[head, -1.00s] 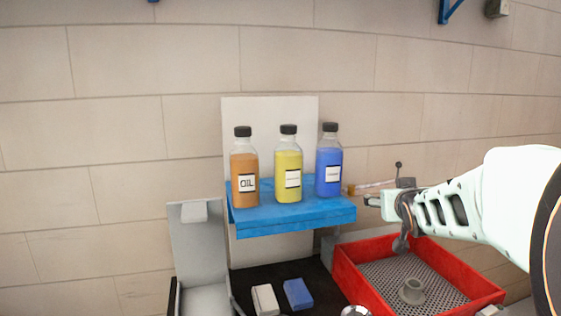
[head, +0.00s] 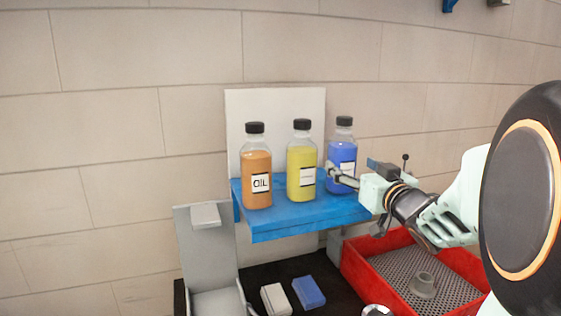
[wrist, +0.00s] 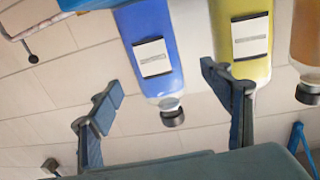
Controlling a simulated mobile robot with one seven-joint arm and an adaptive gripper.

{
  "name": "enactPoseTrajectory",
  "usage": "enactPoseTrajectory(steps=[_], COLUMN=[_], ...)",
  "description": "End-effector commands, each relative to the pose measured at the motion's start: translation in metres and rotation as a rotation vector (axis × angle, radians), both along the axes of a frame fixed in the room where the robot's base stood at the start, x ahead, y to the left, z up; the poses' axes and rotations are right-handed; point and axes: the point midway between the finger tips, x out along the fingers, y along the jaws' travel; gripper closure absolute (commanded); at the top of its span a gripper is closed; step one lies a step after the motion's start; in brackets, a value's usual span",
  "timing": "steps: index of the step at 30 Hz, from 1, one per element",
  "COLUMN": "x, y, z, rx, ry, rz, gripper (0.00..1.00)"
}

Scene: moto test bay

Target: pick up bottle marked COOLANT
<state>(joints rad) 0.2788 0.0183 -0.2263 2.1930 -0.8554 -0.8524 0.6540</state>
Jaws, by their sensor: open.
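Three capped bottles stand upright on a blue shelf (head: 300,224): an orange bottle (head: 257,165) labelled OIL, a yellow bottle (head: 301,160) and a blue bottle (head: 342,150). The small print on the yellow and blue labels is too blurred to read, so I cannot tell which says COOLANT. My gripper (head: 338,176) is open in front of the blue bottle. In the wrist view, which is upside down, the blue bottle (wrist: 148,22) shows beyond the gap of my gripper (wrist: 168,95). The right finger overlaps the yellow bottle (wrist: 240,25); contact cannot be told.
A red tray (head: 362,280) with a mesh floor and a grey part (head: 423,284) is below right. A grey open case (head: 207,250) stands at lower left. A white block (head: 275,299) and a blue block (head: 309,291) lie on the dark surface. A white panel (head: 275,105) backs the shelf.

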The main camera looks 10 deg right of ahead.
Motion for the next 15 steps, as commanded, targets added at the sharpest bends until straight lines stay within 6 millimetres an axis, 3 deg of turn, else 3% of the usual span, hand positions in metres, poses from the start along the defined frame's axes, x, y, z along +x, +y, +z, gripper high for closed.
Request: enactPoseTrajectory(steps=[8,15], x=[0.022,0.052], y=[0.002,0.002], z=[0.0,-0.001], rx=[0.0,-0.001], ry=[0.002,0.002], rz=[0.0,0.001], gripper=[0.28,0.28])
